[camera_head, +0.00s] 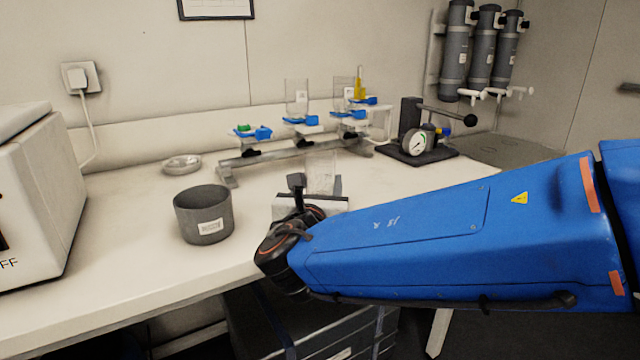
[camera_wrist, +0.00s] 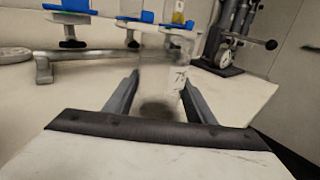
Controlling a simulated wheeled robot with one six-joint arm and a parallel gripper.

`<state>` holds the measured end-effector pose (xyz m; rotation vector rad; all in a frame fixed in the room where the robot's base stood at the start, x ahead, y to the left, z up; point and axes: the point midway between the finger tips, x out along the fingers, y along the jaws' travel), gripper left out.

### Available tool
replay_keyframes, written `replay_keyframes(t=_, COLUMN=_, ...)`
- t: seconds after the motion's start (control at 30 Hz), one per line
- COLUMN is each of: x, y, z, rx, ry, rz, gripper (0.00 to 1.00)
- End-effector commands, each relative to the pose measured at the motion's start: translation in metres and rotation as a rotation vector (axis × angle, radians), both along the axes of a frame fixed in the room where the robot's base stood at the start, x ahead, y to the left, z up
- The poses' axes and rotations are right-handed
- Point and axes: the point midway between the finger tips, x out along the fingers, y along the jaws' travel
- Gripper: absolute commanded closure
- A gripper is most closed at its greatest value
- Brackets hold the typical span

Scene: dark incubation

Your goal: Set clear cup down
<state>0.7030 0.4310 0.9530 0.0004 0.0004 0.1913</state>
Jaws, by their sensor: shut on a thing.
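The clear cup (camera_wrist: 163,78) is between the two fingers of my gripper (camera_wrist: 158,98) in the wrist view, upright, with a dark mark on its side. My gripper is shut on it. In the head view the clear cup (camera_head: 321,170) shows faintly beyond my gripper (camera_head: 318,186), over the white bench (camera_head: 390,200). Whether its base touches the bench I cannot tell.
Behind stands a metal rack (camera_head: 285,150) with blue clamps and clear vessels. A grey labelled pot (camera_head: 204,214) is to the left, a glass dish (camera_head: 181,164) further back. A gauge device (camera_head: 414,142) stands back right. Bench is clear between pot and rack.

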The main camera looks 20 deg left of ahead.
Motion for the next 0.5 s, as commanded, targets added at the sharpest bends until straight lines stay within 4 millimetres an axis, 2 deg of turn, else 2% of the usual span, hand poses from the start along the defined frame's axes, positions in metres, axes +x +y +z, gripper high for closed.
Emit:
replay_keyframes(t=0.27, x=0.0000, y=0.0001, z=-0.0017, rx=-0.001, ry=0.000, rz=0.000, gripper=0.74)
replay_keyframes(t=0.3, x=0.0000, y=0.0001, z=-0.0024, rx=-0.001, ry=0.000, rz=0.000, gripper=0.48)
replay_keyframes(t=0.37, x=0.0000, y=0.0001, z=-0.0020, rx=-0.001, ry=0.000, rz=0.000, gripper=0.33)
replay_keyframes(t=0.5, x=0.0000, y=0.0001, z=-0.0019, rx=-0.001, ry=0.000, rz=0.000, gripper=0.31)
